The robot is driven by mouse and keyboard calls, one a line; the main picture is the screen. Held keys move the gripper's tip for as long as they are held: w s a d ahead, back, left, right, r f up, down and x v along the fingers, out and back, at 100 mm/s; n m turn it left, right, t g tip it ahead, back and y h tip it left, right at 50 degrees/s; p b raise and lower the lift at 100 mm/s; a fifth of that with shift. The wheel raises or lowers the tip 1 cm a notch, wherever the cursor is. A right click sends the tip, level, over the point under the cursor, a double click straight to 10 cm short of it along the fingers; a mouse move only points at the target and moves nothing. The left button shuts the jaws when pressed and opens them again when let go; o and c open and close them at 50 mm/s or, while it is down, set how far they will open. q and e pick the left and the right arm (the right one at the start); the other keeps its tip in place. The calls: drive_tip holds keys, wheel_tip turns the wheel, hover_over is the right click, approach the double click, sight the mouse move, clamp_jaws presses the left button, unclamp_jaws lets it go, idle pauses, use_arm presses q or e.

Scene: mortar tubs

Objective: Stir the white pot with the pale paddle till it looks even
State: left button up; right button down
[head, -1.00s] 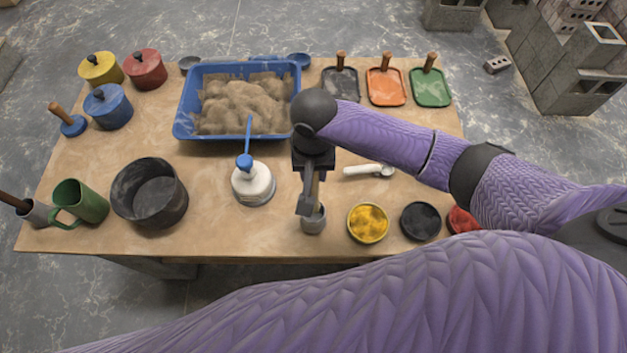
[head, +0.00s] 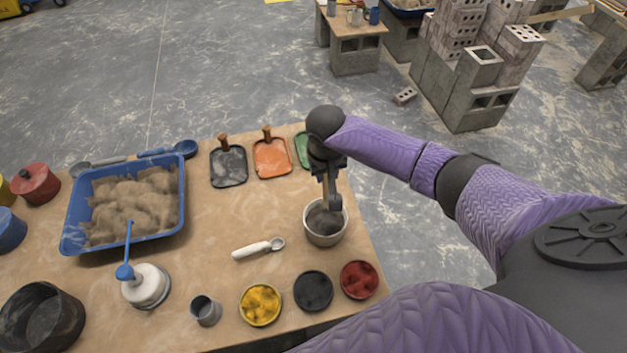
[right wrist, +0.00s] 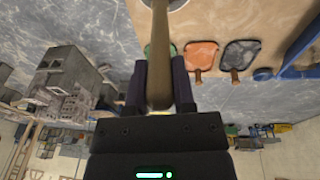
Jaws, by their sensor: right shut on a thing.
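The white pot (head: 312,235) stands near the right edge of the table, with grey stuff inside. Its rim shows at the top of the right wrist view (right wrist: 174,5). My right gripper (head: 326,168) is above the pot, shut on the handle of the pale paddle (head: 331,187). The paddle points down, its lower end inside the pot's opening; whether it touches the contents I cannot tell. In the right wrist view the paddle's handle (right wrist: 160,45) runs between the two fingers (right wrist: 160,78). How even the contents are is too small to tell. My left gripper is not in view.
A grey cup (head: 206,311), a white scoop (head: 255,249) and tubs of yellow (head: 260,304), black (head: 313,291) and red (head: 359,280) powder stand near the pot. Floats, including an orange one (head: 271,158), lie behind it. A blue tray (head: 72,222) of sand is left.

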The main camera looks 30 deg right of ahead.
sight(324, 200)
drive_tip(key=shift+a+f+b, duration=0.15)
drive_tip(key=shift+f+b, duration=0.1)
drive_tip(key=shift+b, duration=0.05)
drive_tip(key=shift+f+b, duration=0.3)
drive_tip(key=shift+b, duration=0.05)
wheel_tip(324, 200, down, 4)
drive_tip(key=b, duration=0.4)
drive_tip(key=shift+r+b, duration=0.1)
drive_tip(key=shift+b, duration=0.2)
drive_tip(key=shift+f+b, duration=1.35)
drive_tip(key=shift+f, duration=1.45)
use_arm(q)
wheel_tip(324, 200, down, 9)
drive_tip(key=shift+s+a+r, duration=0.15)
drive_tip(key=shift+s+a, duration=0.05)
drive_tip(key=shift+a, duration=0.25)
